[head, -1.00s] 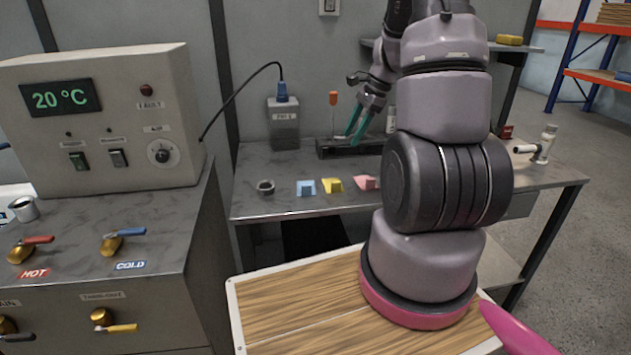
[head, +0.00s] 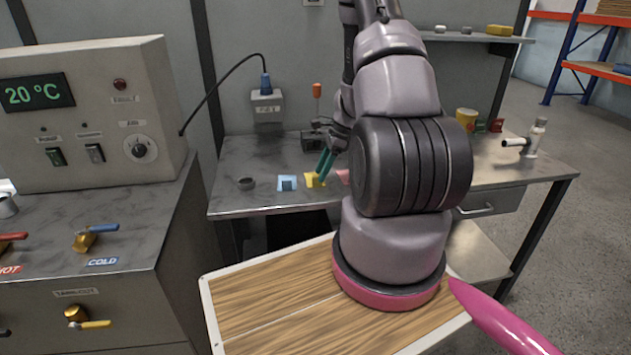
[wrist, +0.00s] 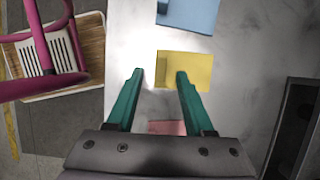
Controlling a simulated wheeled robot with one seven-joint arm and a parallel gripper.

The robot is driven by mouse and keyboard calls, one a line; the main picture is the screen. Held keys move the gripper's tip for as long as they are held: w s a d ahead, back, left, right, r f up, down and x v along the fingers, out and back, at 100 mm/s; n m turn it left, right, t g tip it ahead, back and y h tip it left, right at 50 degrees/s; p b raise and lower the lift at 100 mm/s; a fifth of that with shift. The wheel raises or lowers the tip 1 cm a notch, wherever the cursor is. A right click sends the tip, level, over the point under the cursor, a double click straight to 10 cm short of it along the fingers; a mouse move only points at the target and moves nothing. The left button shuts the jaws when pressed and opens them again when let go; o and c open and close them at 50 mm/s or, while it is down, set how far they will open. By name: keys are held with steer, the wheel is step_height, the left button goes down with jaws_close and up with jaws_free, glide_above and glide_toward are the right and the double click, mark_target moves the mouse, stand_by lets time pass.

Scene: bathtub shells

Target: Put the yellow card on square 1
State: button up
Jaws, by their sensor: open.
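The yellow card (head: 312,182) lies on the grey workbench between a blue card (head: 287,184) and a pink card (head: 343,176). It has a raised or folded part, seen as a darker strip at its left in the wrist view (wrist: 195,72). My gripper (head: 325,164) is open, with its green fingers pointing down at the yellow card. In the wrist view the fingertips (wrist: 160,74) lie on either side of the card's darker strip. I cannot tell whether they touch it. The blue card (wrist: 190,14) is beyond and the pink card (wrist: 167,127) is partly hidden. I see no square marked 1.
A small dark ring-shaped piece (head: 246,184) lies left of the cards on the workbench (head: 232,203). A grey box with a cable (head: 267,108) and an orange-handled tool (head: 317,92) stand behind. A metal fitting (head: 530,140) stands at the right. The control cabinet (head: 90,110) is at the left.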

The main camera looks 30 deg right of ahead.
steer(key=shift+x, duration=1.4)
jaws_close()
